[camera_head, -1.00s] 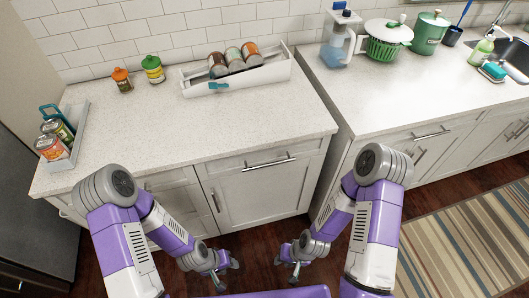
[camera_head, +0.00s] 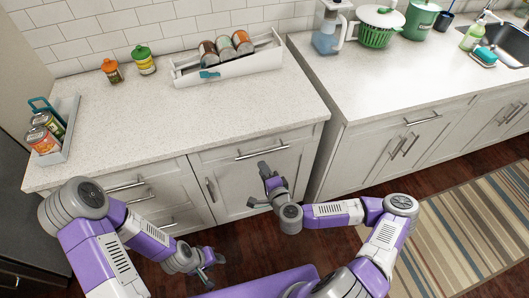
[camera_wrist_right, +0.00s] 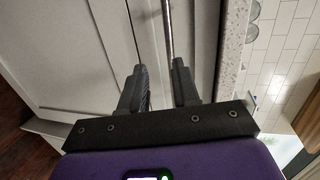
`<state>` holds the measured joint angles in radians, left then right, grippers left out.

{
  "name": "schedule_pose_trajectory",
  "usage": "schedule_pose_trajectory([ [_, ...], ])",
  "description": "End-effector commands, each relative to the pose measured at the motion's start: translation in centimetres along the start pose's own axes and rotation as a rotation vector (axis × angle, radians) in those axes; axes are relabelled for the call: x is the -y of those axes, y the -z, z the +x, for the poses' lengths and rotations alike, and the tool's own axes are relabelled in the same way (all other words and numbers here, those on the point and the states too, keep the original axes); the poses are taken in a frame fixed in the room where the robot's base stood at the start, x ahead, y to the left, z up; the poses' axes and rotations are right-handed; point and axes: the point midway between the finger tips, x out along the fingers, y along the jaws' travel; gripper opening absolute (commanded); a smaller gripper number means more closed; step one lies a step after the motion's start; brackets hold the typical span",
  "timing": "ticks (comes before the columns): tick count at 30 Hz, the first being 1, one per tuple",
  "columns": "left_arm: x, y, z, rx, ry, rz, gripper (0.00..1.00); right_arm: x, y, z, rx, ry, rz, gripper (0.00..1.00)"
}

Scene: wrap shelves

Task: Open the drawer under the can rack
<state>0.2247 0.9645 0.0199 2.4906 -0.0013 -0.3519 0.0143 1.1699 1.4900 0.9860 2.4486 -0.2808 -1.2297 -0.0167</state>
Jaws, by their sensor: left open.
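A white can rack (camera_head: 190,77) with three cans lying in it stands at the back of the counter. Below the counter edge is a closed light drawer (camera_head: 302,140) with a metal bar handle (camera_head: 262,151). My right gripper (camera_head: 259,186) is open and empty, low in front of this drawer. My left gripper (camera_head: 209,267) is open and empty, low in front of the left cabinets.
A tray (camera_head: 68,140) with cans sits at the counter's left edge. Two spice jars (camera_head: 146,62) stand near the wall. More drawers (camera_head: 140,190) are on the left. A cabinet door (camera_head: 228,194) lies below the drawer. A striped rug (camera_head: 460,225) covers floor on the right.

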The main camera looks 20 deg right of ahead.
Motion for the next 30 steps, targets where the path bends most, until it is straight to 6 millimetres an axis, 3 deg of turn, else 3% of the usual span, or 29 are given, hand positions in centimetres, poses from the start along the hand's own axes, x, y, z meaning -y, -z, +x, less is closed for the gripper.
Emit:
schedule_pose_trajectory([
  [3, 0.0, 0.0, 0.1, 0.0, 0.0, 0.0, 0.43, 0.9, 2.4, 0.2, -0.081, 0.029, 0.041, 0.31],
  [6, 0.1, 0.0, 0.3, 0.0, 0.0, 0.0, 0.43, 1.1, 3.0, 1.1, -0.098, 0.037, 0.047, 0.31],
  [18, 0.6, 0.1, 1.5, 0.0, 0.0, 0.0, 0.43, 1.2, 3.4, 6.8, -0.093, 0.033, 0.045, 0.31],
  [30, 0.6, 0.1, 1.6, 0.0, 0.0, 0.0, 0.43, 1.4, 3.4, 7.6, -0.091, 0.034, 0.045, 0.31],
])
